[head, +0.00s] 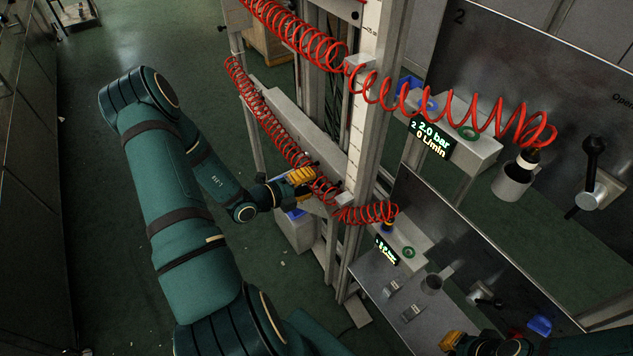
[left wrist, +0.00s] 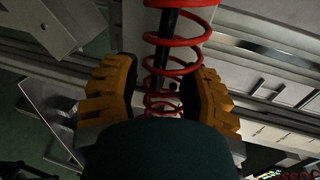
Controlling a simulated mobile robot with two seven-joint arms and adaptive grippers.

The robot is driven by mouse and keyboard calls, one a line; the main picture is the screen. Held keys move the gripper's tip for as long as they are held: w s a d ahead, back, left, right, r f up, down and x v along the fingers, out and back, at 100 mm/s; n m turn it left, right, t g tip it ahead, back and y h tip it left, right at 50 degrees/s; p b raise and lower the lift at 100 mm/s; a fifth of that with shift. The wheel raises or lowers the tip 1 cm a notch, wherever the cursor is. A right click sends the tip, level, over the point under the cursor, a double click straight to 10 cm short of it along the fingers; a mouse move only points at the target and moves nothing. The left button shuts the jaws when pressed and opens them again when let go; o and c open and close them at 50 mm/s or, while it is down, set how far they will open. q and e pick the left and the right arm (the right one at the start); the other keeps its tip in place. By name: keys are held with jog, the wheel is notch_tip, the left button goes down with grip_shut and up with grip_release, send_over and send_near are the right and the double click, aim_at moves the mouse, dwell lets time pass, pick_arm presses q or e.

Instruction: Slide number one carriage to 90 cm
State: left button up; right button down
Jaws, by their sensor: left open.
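My left gripper (head: 303,178) has yellow fingers and is at the lower red coiled hose, beside the upright column. In the left wrist view its fingers (left wrist: 165,95) are open, with red coils (left wrist: 172,55) and a dark rod between them; I cannot tell whether they touch. A small grey block (head: 343,198) sits on the column just right of the gripper and may belong to the number one carriage; its label is not readable. A pale scale strip (head: 368,65) runs up the column, its figures too small to read. My right gripper (head: 452,341) shows only partly at the bottom edge.
An upper red coiled hose (head: 300,35) runs to a panel with a display (head: 431,138) reading 2.0 bar and 0 L/min. A lower panel has a small display (head: 386,251). A lever (head: 590,170) stands out at right. Open green floor lies left of the frame.

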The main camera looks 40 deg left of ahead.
aim_at(329, 173)
pick_arm(q)
jog(key=shift+x, duration=1.45)
pick_arm(e)
jog(key=shift+w+f, duration=0.1)
jog(key=shift+f, duration=0.15)
pick_arm(q)
grip_shut()
jog(key=shift+r, duration=0.1)
pick_arm(e)
jog(key=shift+r, duration=0.1)
